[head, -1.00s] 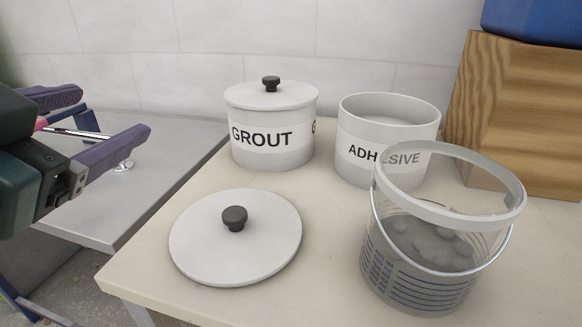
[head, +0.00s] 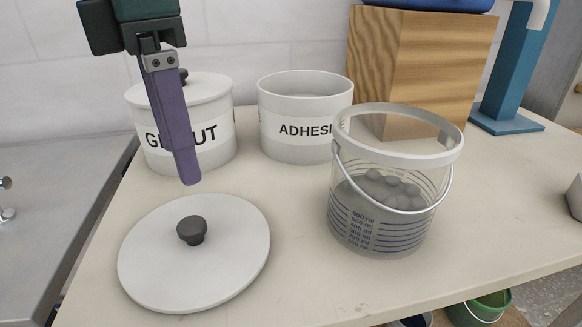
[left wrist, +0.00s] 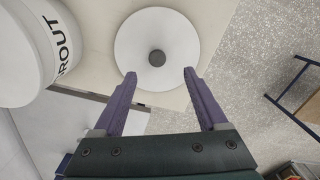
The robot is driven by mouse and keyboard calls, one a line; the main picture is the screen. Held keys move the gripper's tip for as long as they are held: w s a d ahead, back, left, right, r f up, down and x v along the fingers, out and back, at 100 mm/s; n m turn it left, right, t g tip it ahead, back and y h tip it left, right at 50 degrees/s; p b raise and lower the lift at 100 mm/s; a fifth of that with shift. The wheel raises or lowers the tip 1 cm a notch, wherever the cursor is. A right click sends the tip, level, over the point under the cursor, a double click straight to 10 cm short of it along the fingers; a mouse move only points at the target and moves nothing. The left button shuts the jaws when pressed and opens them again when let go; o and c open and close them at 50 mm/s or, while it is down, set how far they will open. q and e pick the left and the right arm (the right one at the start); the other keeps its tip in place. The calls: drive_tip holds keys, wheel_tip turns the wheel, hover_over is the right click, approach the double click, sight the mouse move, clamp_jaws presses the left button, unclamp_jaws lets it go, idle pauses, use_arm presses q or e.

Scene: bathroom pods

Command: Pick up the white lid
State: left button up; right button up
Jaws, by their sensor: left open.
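The white lid (head: 161,262) lies flat on the table with its dark knob (head: 192,230) facing up. In the left wrist view the lid (left wrist: 128,42) is ahead of my fingers, with its knob (left wrist: 157,58) nearly centred between them. My left gripper (head: 188,180) points down above and behind the lid in the head view, in front of the grout pot. In the left wrist view the left gripper (left wrist: 160,73) is open and empty, its two purple fingers apart. My right gripper is in neither view.
The lidded grout pot (head: 150,130) stands behind the lid, partly hidden by my finger. The open adhesive pot (head: 290,145) and a clear measuring bucket (head: 385,235) stand to the right. A wooden block (head: 400,70) is at the back. The table's front edge is near the lid.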

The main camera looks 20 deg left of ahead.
sight(191, 225)
use_arm(q)
drive_tip(key=f, duration=0.3)
drive_tip(key=shift+a+f, duration=0.25)
drive_tip(key=shift+a, duration=0.1)
wheel_tip(191, 225, down, 6)
drive_tip(key=shift+s+f, duration=0.15)
clamp_jaws()
idle(0.3)
